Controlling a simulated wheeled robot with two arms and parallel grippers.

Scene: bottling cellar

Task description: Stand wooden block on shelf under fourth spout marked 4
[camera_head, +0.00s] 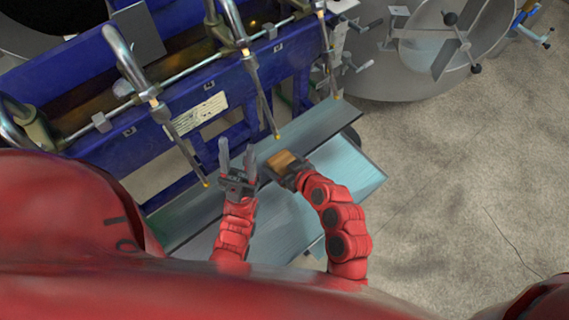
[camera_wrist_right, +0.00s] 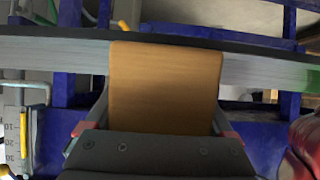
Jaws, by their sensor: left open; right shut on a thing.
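The wooden block (camera_head: 283,160) is in my right gripper (camera_head: 290,167), near the shelf's front edge in the head view. It fills the middle of the right wrist view (camera_wrist_right: 165,88) and overlaps the grey shelf strip (camera_wrist_right: 55,52); I cannot tell whether it touches the shelf. My left gripper (camera_head: 237,155) is open and empty, fingers pointing up in the picture, left of the block. The blue-grey shelf (camera_head: 318,124) runs under the spouts. Spout tips hang at a left spout (camera_head: 206,182), a middle spout (camera_head: 277,135) and a right spout (camera_head: 336,96). Their number marks are unreadable.
The blue filler frame (camera_head: 185,105) stands behind the shelf. A lower, light blue tray (camera_head: 352,172) lies in front of it. A round steel tank (camera_head: 395,75) with a handwheel stands at the back right. The concrete floor (camera_head: 455,180) at right is clear.

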